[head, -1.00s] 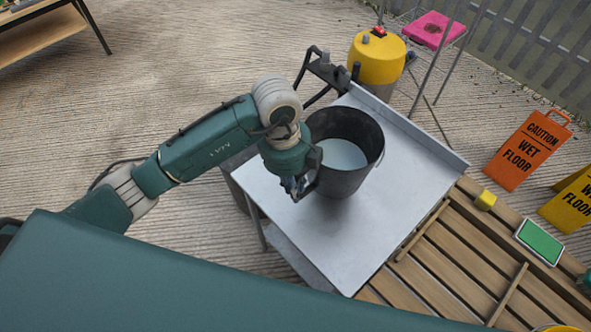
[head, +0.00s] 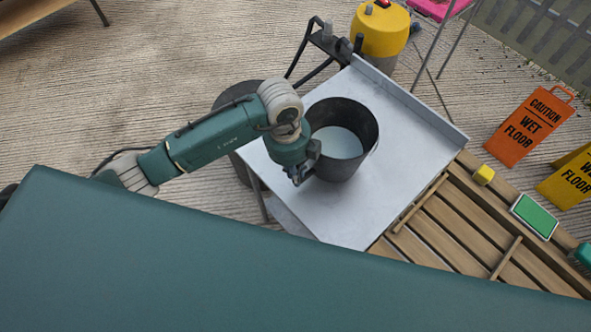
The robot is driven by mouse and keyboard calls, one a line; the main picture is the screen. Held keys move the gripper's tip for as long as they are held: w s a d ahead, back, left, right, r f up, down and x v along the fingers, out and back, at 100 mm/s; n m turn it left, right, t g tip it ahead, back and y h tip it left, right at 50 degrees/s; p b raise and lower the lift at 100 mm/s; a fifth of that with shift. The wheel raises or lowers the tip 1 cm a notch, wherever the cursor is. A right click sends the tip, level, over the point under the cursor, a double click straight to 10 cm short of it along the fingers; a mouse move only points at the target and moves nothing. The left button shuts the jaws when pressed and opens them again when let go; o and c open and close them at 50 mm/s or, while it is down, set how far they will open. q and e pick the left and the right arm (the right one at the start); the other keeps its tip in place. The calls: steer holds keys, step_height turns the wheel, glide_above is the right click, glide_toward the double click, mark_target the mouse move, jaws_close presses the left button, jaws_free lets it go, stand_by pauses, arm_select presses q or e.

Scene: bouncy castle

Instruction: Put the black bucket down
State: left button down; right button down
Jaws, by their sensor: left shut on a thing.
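The black bucket (head: 350,172), with pale liquid inside, is upright over the grey metal table (head: 398,197). I cannot tell for sure whether its base touches the tabletop. My left gripper (head: 304,176) is at the bucket's left side, shut on it. The fingertips are partly hidden against the dark bucket wall. My right gripper is not in view.
A wooden slatted bench (head: 440,228) adjoins the table at right, with a yellow sponge (head: 483,174) and a green pad (head: 535,216). A yellow vacuum (head: 380,32) stands behind. An orange wet-floor sign (head: 528,128) stands at right. The tabletop right of the bucket is clear.

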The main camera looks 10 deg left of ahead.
arm_select(q)
steer(key=c, duration=2.1)
jaws_free()
steer(key=shift+f, duration=0.1)
steer(key=o, duration=0.4)
steer(key=shift+o, duration=0.2)
steer(key=shift+r, duration=0.45)
step_height(320, 180, up, 11)
steer(key=a+b, duration=0.1)
steer(key=b, duration=0.2)
steer(key=shift+a+r, duration=0.2)
